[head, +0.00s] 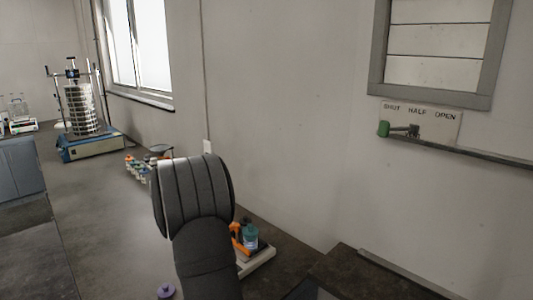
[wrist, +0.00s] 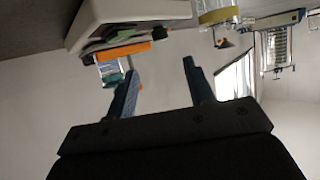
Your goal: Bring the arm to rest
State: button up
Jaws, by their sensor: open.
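My gripper (wrist: 158,78) shows in the wrist view with its two blue-grey fingers well apart and nothing between them. In the head view my dark arm rises in the middle and hides the gripper. Beyond the left finger, in the wrist view, is a clear container with teal contents (wrist: 112,72) beside an orange item (wrist: 124,52). I cannot tell how far the finger is from them. The sieve shaker (head: 90,146) stands on the bench at the far left, with a stack of metal sieves (head: 83,108) on its blue base.
A teal-filled container (head: 250,236) and an orange item stand on a pale base (head: 260,261) right of my arm. Small items (head: 137,168) lie behind it. A purple object (head: 166,291) is at the front. The left bench (head: 95,220) is clear.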

jog(key=shift+s+a+r+m+h, duration=0.25)
jog(key=shift+s+a+r+h, duration=0.1)
jog(key=shift+s, duration=0.5)
jog(key=shift+s+a+r+m+h, duration=0.3)
jog(key=shift+s+a+r, duration=0.1)
jog(key=shift+s, duration=0.45)
jog(key=shift+s+a+r+m+h, duration=0.25)
jog(key=shift+s+a+r+h, duration=0.1)
jog(key=shift+s, duration=0.5)
jog(key=w+f, duration=0.2)
jog(key=w, duration=0.3)
jog(key=w+f+n+y, duration=0.1)
jog(key=w+f, duration=0.1)
jog(key=w, duration=0.3)
jog(key=w+d+f+y, duration=0.1)
jog(key=w+f, duration=0.1)
jog(key=w, duration=0.4)
jog(key=shift+d+f+n, duration=0.1)
jog(key=shift+f+n, duration=0.2)
jog(key=shift+f, duration=0.05)
